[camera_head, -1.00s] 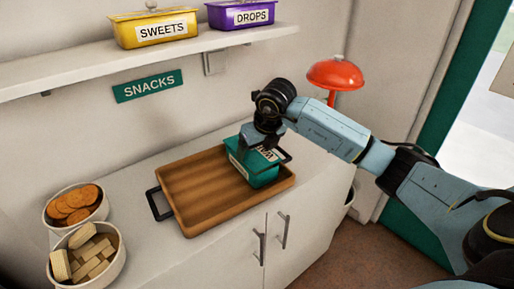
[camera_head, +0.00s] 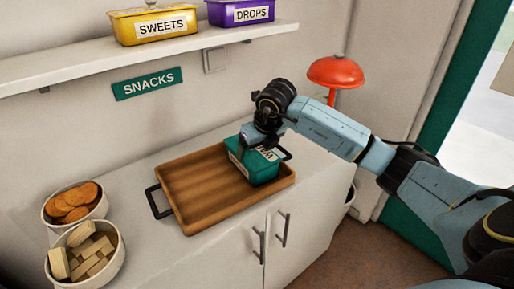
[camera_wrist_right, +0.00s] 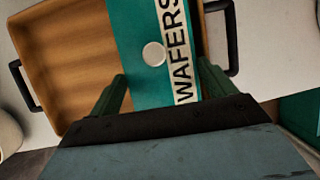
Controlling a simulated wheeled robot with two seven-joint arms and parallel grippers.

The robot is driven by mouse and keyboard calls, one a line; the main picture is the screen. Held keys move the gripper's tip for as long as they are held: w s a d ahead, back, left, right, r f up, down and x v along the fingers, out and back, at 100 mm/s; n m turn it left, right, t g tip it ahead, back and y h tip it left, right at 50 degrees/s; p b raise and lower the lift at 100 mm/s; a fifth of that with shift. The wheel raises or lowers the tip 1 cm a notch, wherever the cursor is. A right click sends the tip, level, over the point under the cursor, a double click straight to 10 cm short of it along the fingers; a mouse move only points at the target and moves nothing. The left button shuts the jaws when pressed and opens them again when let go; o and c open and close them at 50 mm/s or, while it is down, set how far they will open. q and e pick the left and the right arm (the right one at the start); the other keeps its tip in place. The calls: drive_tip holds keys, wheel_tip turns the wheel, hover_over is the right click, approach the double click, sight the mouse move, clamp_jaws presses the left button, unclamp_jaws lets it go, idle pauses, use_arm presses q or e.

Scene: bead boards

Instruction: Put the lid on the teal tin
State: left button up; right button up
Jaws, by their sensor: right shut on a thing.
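The teal tin (camera_head: 264,175) stands on the right part of the wooden tray. A teal lid with a round pale knob and a WAFERS label (camera_head: 268,154) is at its top; the lid also fills the middle of the right wrist view (camera_wrist_right: 140,30). My right gripper (camera_head: 262,147) is shut on the lid, with one finger on either side of it in the right wrist view (camera_wrist_right: 163,88). The lid looks on or very close to the tin's rim; the gripper hides part of this, so I cannot tell if it is seated. My left gripper is out of view.
The tray (camera_head: 205,205) has dark handles and is otherwise bare. Bowls of biscuits (camera_head: 73,203) and wafers (camera_head: 88,256) stand at left. A shelf above (camera_head: 100,62) holds a yellow tin (camera_head: 155,28) and a purple tin (camera_head: 240,12). A red lamp (camera_head: 336,72) is behind my arm.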

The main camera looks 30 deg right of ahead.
drive_tip(key=o, duration=0.9)
drive_tip(key=shift+r, duration=0.1)
drive_tip(key=shift+r+p, duration=0.4)
drive_tip(key=shift+r, duration=0.1)
wheel_tip(320, 180, up, 7)
drive_tip(key=p, duration=0.4)
drive_tip(key=shift+f+p, duration=0.1)
drive_tip(key=shift+p, duration=0.3)
